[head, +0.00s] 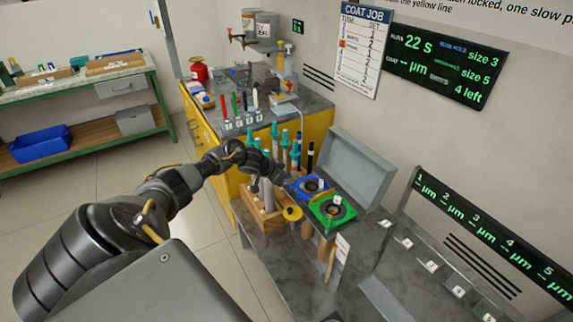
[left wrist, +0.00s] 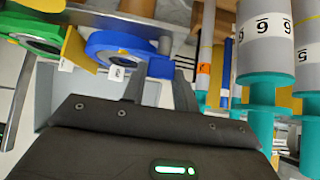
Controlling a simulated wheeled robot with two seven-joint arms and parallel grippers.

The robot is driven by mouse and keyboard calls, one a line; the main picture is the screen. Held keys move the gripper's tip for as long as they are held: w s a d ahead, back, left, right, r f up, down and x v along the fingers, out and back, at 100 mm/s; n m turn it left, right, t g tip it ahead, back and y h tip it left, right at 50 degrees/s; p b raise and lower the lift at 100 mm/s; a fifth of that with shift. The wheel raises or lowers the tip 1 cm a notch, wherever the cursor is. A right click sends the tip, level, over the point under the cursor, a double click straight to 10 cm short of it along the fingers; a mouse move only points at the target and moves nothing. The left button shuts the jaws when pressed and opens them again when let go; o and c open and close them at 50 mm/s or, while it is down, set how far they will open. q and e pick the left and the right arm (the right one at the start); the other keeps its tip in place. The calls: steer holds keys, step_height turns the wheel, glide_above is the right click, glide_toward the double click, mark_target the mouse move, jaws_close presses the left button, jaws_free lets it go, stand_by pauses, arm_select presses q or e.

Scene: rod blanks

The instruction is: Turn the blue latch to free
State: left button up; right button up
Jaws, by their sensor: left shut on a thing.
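The blue latch (head: 300,189) is a blue ring-shaped piece around a dark round opening, with a small white tag on it. It sits at the back of the bench, beside a similar green latch (head: 321,214). In the left wrist view the blue latch (left wrist: 105,42) has a short blue arm reaching between my fingertips. My left gripper (head: 285,180) is at the latch's left side, shut on that arm; it also shows in the left wrist view (left wrist: 160,82). In the head view the fingertips are small and partly hidden. My right gripper is not in view.
A wooden rack (head: 262,215) with teal-capped rods stands close to my left gripper. Numbered grey-and-teal rods (left wrist: 265,55) are near it on the right of the left wrist view. A grey open lid (head: 352,165) stands behind the latches. Numbered slots (head: 430,266) lie at the right.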

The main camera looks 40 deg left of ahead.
arm_select(q)
steer(key=o, duration=1)
steer(key=v, duration=1)
steer(key=shift+s+a+r, duration=0.1)
steer(key=shift+s+r, duration=0.15)
